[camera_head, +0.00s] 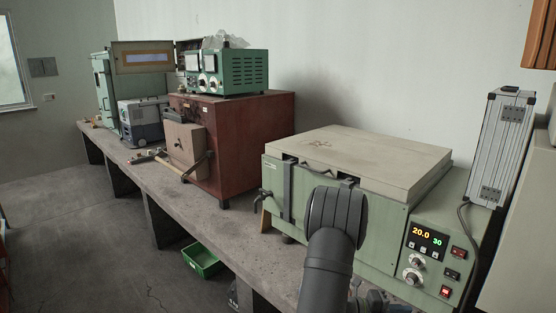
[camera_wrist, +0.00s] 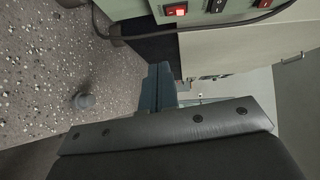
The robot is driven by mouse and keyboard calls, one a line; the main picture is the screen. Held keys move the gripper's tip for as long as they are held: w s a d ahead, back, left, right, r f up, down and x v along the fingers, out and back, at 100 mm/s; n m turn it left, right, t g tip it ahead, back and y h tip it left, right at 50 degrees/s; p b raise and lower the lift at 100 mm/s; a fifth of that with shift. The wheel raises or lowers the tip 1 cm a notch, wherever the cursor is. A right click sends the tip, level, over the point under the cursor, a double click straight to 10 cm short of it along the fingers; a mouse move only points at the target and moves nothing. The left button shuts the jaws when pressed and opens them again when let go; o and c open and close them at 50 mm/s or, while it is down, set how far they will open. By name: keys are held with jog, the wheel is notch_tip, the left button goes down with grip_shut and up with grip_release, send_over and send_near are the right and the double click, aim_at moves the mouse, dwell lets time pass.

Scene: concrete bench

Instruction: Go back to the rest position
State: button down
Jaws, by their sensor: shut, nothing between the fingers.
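My gripper (camera_wrist: 161,78) shows in the wrist view as blue-grey fingers beyond the dark wrist housing. The fingers are shut with nothing between them. They point toward the lower front of the green control panel (camera_wrist: 222,10) with its red switch, above the speckled bench. I cannot tell whether they touch anything. In the head view my dark arm stands in front of the green furnace (camera_head: 390,235) and hides part of its front. The gripper is mostly hidden there; only a small bluish part shows low, right of the arm.
The furnace has a pale lid (camera_head: 365,150) and a lit display (camera_head: 427,237). A silver case (camera_head: 503,145) stands at right, with a black cable hanging beside it. A red-brown cabinet (camera_head: 250,145) carries a green instrument (camera_head: 238,72). A green bin (camera_head: 203,260) lies on the floor.

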jog(key=d, duration=0.8)
jog(key=a+r, duration=0.3)
jog(key=a, duration=0.7)
jog(key=s+d+r+n+t, duration=0.3)
jog(key=s+d+n+t, duration=0.4)
jog(key=n, duration=0.6)
jog(key=s+a+f+n+t+y, duration=0.1)
jog(key=s+a+n+t+y, duration=0.3)
jog(key=n, duration=0.9)
jog(key=shift+s+a+t+y, duration=0.4)
jog(key=shift+s+a+y, duration=0.3)
jog(key=shift+a, duration=0.6)
